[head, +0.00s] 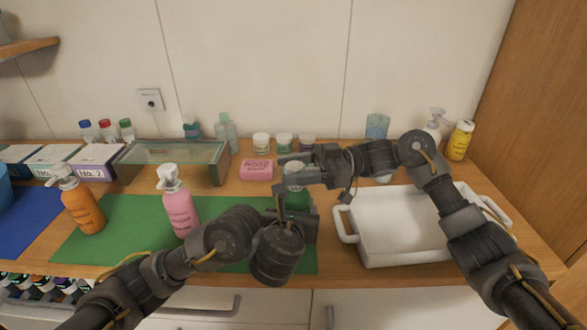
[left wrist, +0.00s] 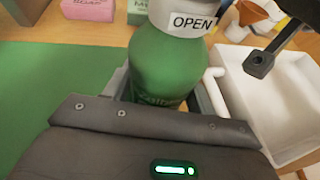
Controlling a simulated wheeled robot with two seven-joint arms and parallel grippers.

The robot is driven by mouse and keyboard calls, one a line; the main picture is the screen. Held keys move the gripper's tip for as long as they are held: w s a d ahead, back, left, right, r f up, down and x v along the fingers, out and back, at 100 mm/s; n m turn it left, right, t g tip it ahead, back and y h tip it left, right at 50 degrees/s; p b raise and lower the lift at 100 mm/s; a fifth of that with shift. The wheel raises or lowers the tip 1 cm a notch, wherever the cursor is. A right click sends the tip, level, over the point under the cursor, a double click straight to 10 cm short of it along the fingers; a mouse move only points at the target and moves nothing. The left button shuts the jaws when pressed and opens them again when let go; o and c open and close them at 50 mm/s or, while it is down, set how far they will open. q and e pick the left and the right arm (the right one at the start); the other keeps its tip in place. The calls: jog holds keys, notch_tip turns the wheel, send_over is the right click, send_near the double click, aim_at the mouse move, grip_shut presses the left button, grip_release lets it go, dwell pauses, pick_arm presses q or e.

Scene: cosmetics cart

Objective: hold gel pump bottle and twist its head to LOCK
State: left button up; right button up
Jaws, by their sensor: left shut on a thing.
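The green gel pump bottle (head: 297,200) stands upright over the front right part of the green mat. Its white collar reads OPEN in the left wrist view, where its green body (left wrist: 172,65) fills the middle. My left gripper (head: 298,222) is shut on the bottle's body from the front. My right gripper (head: 290,170) comes in from the right at the height of the white pump head (head: 294,166). Its fingers are spread, one behind and one in front of the head. The pump's top is partly hidden.
A pink pump bottle (head: 179,208) and an orange one (head: 83,207) stand on the left. A pink soap box (head: 256,170) lies behind the mat. A white tray (head: 400,258) stands close on the right. Jars and a glass case (head: 170,172) line the back.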

jog(key=v, duration=1.2)
jog(key=shift+r, duration=0.1)
pick_arm(q)
jog(key=o, duration=1.2)
jog(key=shift+s, duration=0.1)
jog(key=shift+s+r, duration=0.1)
jog(key=shift+s, duration=0.15)
jog(key=v, duration=1.1)
jog(key=shift+s+a, duration=0.1)
